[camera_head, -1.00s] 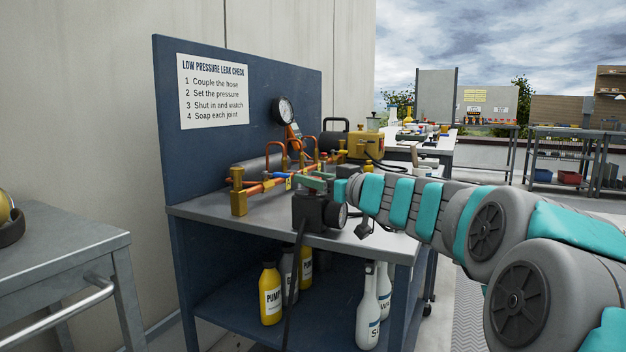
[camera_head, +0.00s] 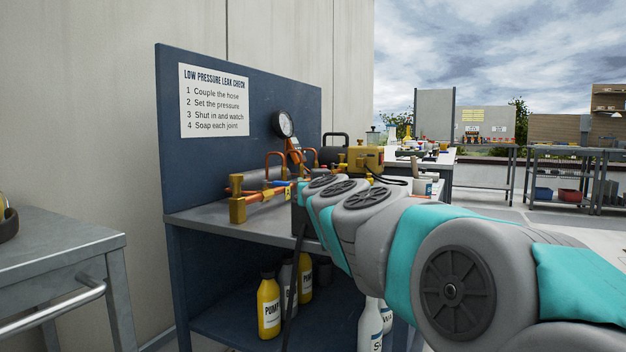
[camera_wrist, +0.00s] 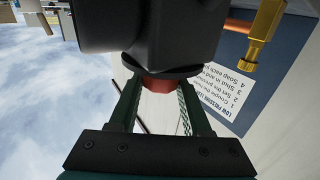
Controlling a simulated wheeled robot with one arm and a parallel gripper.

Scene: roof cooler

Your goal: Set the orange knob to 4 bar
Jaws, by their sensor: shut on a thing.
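In the wrist view, the orange-red knob (camera_wrist: 166,85) sits at the end of a dark round body (camera_wrist: 150,35), with only a small part of it showing. My gripper (camera_wrist: 160,90) has its two dark green fingers on either side of the knob, shut on it. No scale or pressure reading on the knob or dark body can be read. In the head view, my arm covers the gripper, the knob and most of that dark unit. A round gauge (camera_head: 283,123) stands behind the copper pipework, and its needle is too small to read.
Copper and brass pipework (camera_head: 240,199) lies along the bench (camera_head: 200,218). A sign (camera_head: 213,102) hangs on the blue back panel. Bottles (camera_head: 269,305) stand on the lower shelf. A metal cart (camera_head: 70,245) is at the left. A brass fitting (camera_wrist: 264,38) shows in the wrist view.

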